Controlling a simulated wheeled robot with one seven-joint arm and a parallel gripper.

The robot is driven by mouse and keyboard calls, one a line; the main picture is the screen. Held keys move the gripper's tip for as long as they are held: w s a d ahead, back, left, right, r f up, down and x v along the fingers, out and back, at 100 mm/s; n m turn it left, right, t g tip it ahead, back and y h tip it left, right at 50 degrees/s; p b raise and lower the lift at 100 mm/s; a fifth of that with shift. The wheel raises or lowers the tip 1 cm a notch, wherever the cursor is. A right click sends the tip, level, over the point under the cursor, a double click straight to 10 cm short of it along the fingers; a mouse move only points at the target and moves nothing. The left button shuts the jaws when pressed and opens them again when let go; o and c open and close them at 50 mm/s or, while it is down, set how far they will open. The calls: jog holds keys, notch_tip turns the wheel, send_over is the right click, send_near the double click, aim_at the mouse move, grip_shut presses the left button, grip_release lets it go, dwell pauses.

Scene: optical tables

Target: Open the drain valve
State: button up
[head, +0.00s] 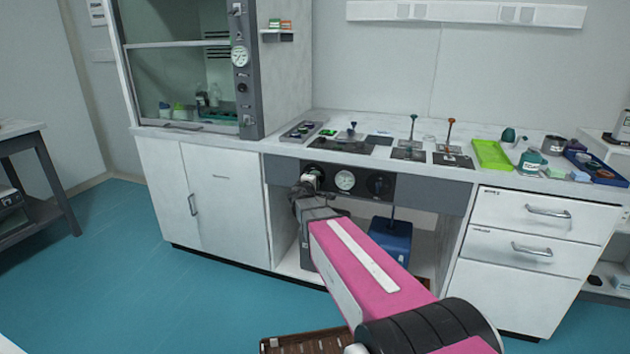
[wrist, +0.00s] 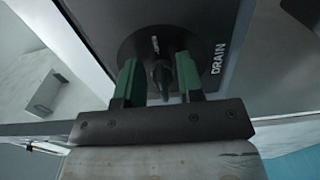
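The drain valve (wrist: 161,74) is a dark handle on a round black disc, on a dark panel with the word DRAIN to its right in the wrist view. My gripper (wrist: 156,64) has its two green fingers on either side of the handle. A gap shows between the left finger and the handle; the right finger is closer, and I cannot tell if it touches. In the head view my gripper (head: 310,181) is at the left end of the dark panel (head: 362,171) under the worktop, and it mostly hides the valve there.
A round gauge (head: 345,180) and a black knob (head: 380,184) sit to the right on the same panel. A blue container (head: 390,240) stands in the open bay below. Cabinet doors (head: 228,205) are left of the bay, drawers (head: 540,212) right. Valves and trays stand on the worktop.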

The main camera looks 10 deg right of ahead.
jog(key=v, duration=1)
jog(key=shift+s+a, duration=0.2)
jog(key=shift+s, duration=0.15)
jog(key=s+d+f+m+g, duration=0.8)
jog(key=s+d+f+g, duration=0.15)
jog(key=s+f, duration=0.25)
jog(key=s+a+f+m+g+y, duration=0.2)
jog(key=s+a+f+g+y, duration=0.1)
jog(key=s+y, duration=0.1)
jog(key=s+a+f+m+g+y, duration=0.1)
jog(key=s+a+f+g+y, duration=0.1)
jog(key=s+y, duration=0.3)
jog(key=shift+s+a+f+m+g, duration=0.4)
jog(key=shift+s+g, duration=0.15)
jog(key=shift+s, duration=0.2)
